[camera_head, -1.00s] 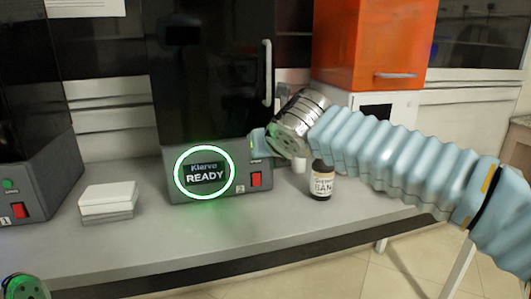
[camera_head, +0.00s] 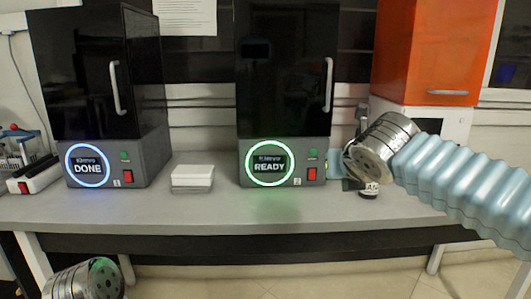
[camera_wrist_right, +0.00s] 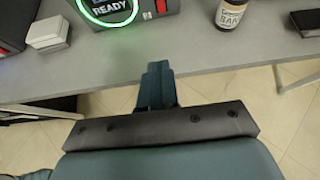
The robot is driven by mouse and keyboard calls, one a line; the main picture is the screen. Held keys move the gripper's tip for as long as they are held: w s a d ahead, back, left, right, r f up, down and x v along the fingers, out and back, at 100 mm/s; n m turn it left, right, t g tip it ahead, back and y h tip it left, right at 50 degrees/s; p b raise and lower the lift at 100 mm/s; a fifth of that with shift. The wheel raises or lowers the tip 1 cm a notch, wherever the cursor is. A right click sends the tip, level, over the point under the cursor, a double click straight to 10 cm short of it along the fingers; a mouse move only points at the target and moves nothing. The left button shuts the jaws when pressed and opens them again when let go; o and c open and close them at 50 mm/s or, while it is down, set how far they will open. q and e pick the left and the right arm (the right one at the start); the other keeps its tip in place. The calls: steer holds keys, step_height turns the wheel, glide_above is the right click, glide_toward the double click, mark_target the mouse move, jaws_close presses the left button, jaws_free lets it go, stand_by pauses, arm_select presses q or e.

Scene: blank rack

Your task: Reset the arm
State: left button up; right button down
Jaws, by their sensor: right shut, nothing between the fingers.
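My right gripper (camera_head: 340,164) is at the right edge of the machine marked READY in the head view, extending from the silver wrist of my right arm. In the right wrist view its fingers (camera_wrist_right: 157,77) are together and empty, seen over the bench's front edge and the floor. My left arm shows only as a silver wrist (camera_head: 85,280) at the bottom left. Its gripper fingers are not visible.
The READY machine (camera_head: 284,110) has a green ring. Left of it stands a machine marked DONE (camera_head: 105,100) with a blue ring. A white-lidded box (camera_head: 192,178) sits between them. A brown bottle (camera_head: 370,190) is partly hidden by my right wrist. The front of the bench (camera_head: 230,212) is clear.

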steer(key=w+a+f+m+g+y, duration=0.1)
steer(key=a+f+m+g, duration=0.15)
steer(key=f, duration=0.75)
steer(key=w+a+f+m+g+y, duration=0.1)
steer(key=w+a+f+m, duration=0.2)
steer(key=f, duration=0.8)
steer(key=s+a+f+m+g+y, duration=0.1)
steer(key=s+f+m+g, duration=0.3)
steer(key=f, duration=0.6)
steer(key=s+f+m+t, duration=0.1)
steer(key=s+f+m, duration=0.1)
steer(key=f+m, duration=0.6)
steer(key=s+d+f+m+g, duration=0.2)
steer(key=s+f+m+g, duration=0.2)
steer(key=s+f+m, duration=1.6)
step_height(320, 180, down, 3)
steer(key=shift+s+d+m+y, duration=0.15)
steer(key=shift+s+m+y, duration=0.25)
steer(key=shift+s, duration=0.55)
